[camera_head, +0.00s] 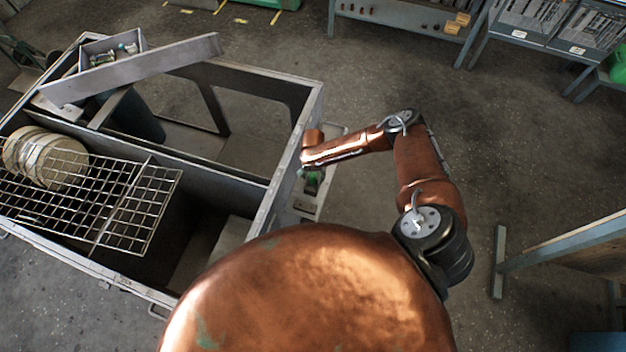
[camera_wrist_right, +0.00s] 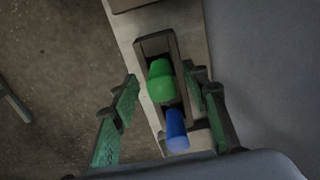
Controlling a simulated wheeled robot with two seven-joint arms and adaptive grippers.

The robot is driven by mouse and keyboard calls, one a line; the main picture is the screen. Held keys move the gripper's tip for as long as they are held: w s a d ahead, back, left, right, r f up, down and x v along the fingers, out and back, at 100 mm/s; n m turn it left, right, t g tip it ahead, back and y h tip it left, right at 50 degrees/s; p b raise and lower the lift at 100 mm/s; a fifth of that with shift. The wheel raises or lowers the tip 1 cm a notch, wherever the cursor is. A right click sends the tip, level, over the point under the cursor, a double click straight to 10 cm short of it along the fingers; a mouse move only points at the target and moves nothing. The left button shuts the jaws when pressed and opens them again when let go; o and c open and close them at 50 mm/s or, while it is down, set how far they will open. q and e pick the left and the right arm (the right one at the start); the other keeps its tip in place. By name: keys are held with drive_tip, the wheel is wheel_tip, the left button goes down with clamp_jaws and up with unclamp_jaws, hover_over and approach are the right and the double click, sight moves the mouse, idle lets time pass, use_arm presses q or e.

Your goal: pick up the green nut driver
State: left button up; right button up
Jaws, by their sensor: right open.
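The green nut driver (camera_wrist_right: 160,82) shows in the right wrist view as a rounded green handle. It stands in a narrow dark holder (camera_wrist_right: 150,47) on a pale ledge, beside a blue-handled driver (camera_wrist_right: 177,130). My right gripper (camera_wrist_right: 162,84) is open, its green-padded fingers apart on either side of the green handle. I see no contact, and how far the handle is below the fingertips is hard to tell. In the head view my right gripper (camera_head: 312,180) is small and partly hidden by my wrist, over the side ledge of the housing. My left gripper is not in view.
The large grey housing (camera_head: 294,158) with open bays lies left of my right arm. A wire rack (camera_head: 125,205) with round discs (camera_head: 50,160) and a small grey bin (camera_head: 140,38) sit on it. Open floor is to the right; a workbench (camera_head: 565,245) stands at far right.

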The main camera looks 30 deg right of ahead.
drive_tip(key=shift+w, duration=0.15)
drive_tip(key=c, duration=0.6)
drive_tip(key=shift+c, duration=1)
drive_tip(key=c, duration=0.3)
clamp_jaws()
wheel_tip(320, 180, up, 10)
drive_tip(key=shift+p, duration=0.45)
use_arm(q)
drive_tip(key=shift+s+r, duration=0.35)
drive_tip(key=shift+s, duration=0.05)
